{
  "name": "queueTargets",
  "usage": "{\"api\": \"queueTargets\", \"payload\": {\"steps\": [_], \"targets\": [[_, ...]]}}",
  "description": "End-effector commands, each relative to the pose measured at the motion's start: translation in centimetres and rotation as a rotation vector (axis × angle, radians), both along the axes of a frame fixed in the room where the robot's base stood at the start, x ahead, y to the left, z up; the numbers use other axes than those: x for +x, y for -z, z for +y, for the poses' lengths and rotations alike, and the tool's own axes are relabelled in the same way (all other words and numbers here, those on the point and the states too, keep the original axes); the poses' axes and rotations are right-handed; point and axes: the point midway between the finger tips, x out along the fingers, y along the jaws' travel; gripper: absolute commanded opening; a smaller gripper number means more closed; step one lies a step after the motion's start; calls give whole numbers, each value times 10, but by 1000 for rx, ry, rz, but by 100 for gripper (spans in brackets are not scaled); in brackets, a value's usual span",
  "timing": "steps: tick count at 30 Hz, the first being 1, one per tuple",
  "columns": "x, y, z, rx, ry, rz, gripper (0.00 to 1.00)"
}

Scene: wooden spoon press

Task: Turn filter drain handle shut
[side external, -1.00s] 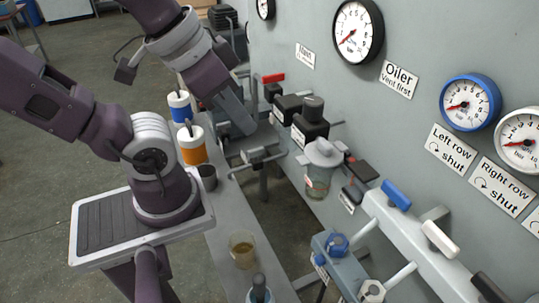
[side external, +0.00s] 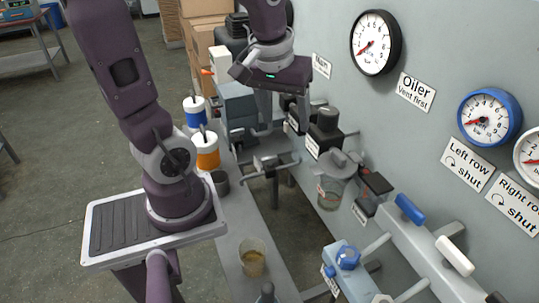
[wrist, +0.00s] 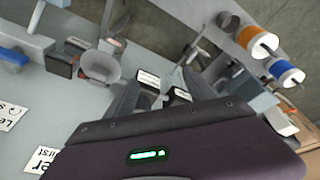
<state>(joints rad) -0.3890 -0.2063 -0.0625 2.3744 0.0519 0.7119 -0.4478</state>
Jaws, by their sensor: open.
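My gripper (side external: 283,119) is open and points down in front of the wall panel, beside the black filter units. No object shows held between its fingers. A clear-bowled unit (side external: 333,190) with a grey lid is further right; the lid and bowl also show in the wrist view (wrist: 99,66). I cannot make out the filter drain handle; the fingers hide part of the area. In the wrist view, the gripper (wrist: 163,85) has white labels between and beyond its fingers.
A small black valve with a red top (side external: 376,182) sits right of the bowl. Blue (side external: 409,208) and white (side external: 454,256) handles are on the manifold. Orange-banded (side external: 206,152) and blue-banded (side external: 194,112) containers and a glass cup (side external: 252,258) stand on the bench.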

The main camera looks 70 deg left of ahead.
Motion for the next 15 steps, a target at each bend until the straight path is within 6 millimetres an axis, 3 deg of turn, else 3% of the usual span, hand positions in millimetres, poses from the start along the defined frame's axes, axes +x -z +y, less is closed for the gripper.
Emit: {"api": "queueTargets", "payload": {"steps": [1, 3, 6, 10, 15], "targets": [[11, 24, 28, -44, -169, 54, 67], [19, 55, 61, -97, -384, 95, 67], [21, 93, 95, -160, -618, 135, 67], [17, 122, 116, -206, -786, 160, 67], [16, 143, 121, -220, -833, 169, 67]]}}
